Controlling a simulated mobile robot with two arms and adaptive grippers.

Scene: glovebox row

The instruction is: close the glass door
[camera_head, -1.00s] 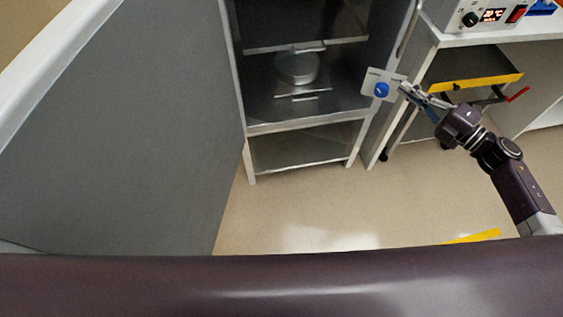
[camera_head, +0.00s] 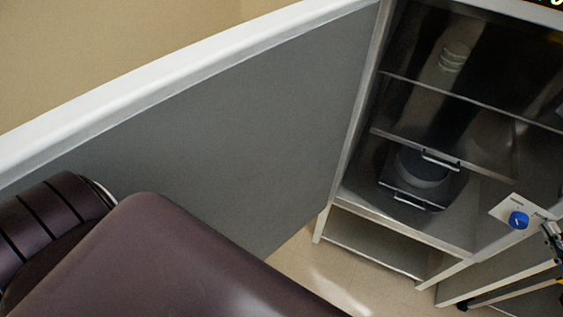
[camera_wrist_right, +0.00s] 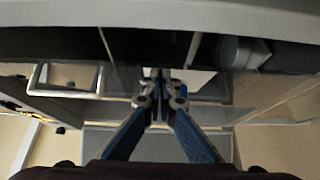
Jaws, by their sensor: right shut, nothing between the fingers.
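The cabinet (camera_head: 398,229) stands open to view at the right of the head view, with shelves inside. I cannot clearly make out the glass door's pane or its edge, nor tell how far it stands open. A white plate with a blue knob (camera_head: 518,220) is at the cabinet's front right. My right gripper (camera_head: 551,236) is just right of this plate, partly cut off by the picture edge. In the right wrist view my right gripper (camera_wrist_right: 160,90) is shut and empty, its tips near the cabinet front. My left gripper is not in view.
A large grey panel (camera_head: 240,140) with a white top edge stands left of the cabinet. A round metal container (camera_head: 422,168) sits on a shelf tray. Tiled floor (camera_head: 320,270) shows below the cabinet. My own purple body fills the lower left.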

